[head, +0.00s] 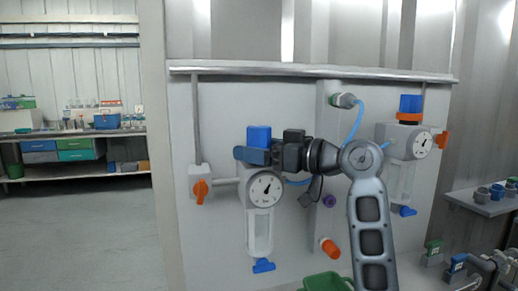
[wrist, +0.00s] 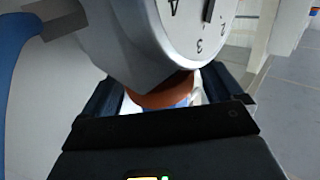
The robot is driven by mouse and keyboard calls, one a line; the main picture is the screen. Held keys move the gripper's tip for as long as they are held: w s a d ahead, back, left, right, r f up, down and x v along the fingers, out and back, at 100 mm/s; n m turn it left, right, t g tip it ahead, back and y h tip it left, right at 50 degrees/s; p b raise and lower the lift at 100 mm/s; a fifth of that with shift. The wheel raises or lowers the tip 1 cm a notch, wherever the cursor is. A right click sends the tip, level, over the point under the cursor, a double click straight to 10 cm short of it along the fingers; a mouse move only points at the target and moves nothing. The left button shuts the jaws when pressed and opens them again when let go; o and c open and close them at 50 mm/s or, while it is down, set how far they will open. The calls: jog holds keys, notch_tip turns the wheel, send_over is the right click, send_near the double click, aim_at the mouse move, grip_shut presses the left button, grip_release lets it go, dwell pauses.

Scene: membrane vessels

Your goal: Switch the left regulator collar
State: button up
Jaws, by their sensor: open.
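The left regulator has a round white gauge (head: 266,188), a blue knob (head: 259,137) on top and a clear bowl (head: 260,232) below. My gripper (head: 252,155) reaches it from the right, level with the gap between knob and gauge, and hides the collar in the head view. In the wrist view the orange-brown collar (wrist: 160,94) shows beneath the grey gauge body (wrist: 150,45). My open gripper (wrist: 165,103) has one dark finger on each side of the collar. Whether either finger touches it cannot be told. Part of the blue knob is behind the collar.
A right regulator (head: 405,142) with a blue knob and orange collar hangs on the same panel (head: 225,240). An orange valve handle (head: 200,191) is left of the left regulator. Blue tubing (head: 354,122) runs behind my arm. Floor at left is clear.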

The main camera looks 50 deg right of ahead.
jog(key=c, duration=1.4)
jog(key=shift+r+p, duration=0.35)
jog(key=shift+r, duration=0.45)
jog(key=o, duration=1.4)
jog(key=s, duration=0.2)
jog(key=s+d, duration=0.1)
jog(key=s, duration=0.2)
jog(key=s+b, duration=0.1)
jog(key=s, duration=0.1)
jog(key=shift+s+d, duration=0.2)
jog(key=shift+s, duration=0.15)
